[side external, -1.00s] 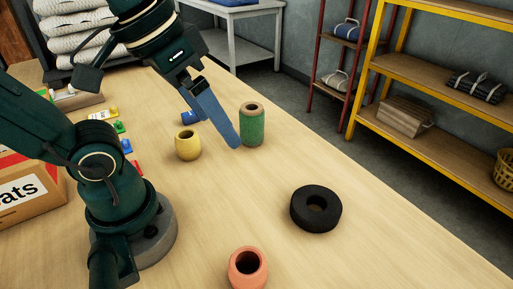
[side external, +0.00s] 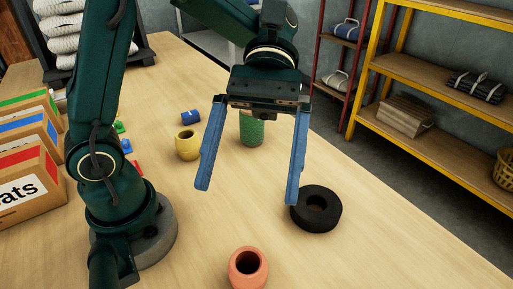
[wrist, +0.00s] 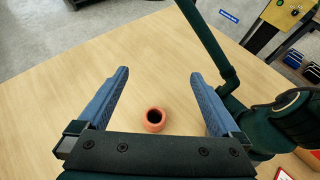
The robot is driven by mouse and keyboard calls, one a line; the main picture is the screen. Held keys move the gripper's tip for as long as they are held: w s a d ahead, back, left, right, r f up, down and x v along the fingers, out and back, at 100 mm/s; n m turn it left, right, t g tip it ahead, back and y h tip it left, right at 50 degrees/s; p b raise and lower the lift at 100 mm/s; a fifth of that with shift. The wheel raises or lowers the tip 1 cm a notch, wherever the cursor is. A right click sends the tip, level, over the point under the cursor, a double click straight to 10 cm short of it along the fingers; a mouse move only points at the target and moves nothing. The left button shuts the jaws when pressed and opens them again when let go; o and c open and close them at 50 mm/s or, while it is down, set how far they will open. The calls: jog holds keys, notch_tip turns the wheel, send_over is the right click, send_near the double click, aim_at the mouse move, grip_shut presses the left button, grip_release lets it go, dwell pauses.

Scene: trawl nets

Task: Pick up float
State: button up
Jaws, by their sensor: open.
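Several float-like pieces stand apart on the wooden table. A coral round piece with a hole (side external: 248,281) is near the front; in the wrist view it (wrist: 155,128) appears between my fingers. A thick black ring (side external: 328,222) lies flat at the right. The green one's top is hidden behind my gripper. My gripper (side external: 248,193) is open and empty, with two blue fingers pointing down above the table. It also shows in the wrist view (wrist: 159,73).
Cardboard boxes with red, blue and green panels (side external: 33,180) stand at the left; lettering ending in "ats" shows. Small coloured pieces lie beside them. A yellow-framed shelf (side external: 376,62) stands off the table at right. Bare tabletop (side external: 200,240) surrounds the coral piece.

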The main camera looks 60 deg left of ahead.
send_near(244, 287)
jog(key=x, duration=0.5)
jog(key=shift+a+f, duration=0.15)
jog(key=shift+f, duration=0.1)
jog(key=shift+s+f, duration=0.1)
jog(key=shift+f, duration=0.15)
jog(key=shift+x, duration=2.4)
jog(key=c, duration=1.3)
jog(key=shift+r, duration=0.1)
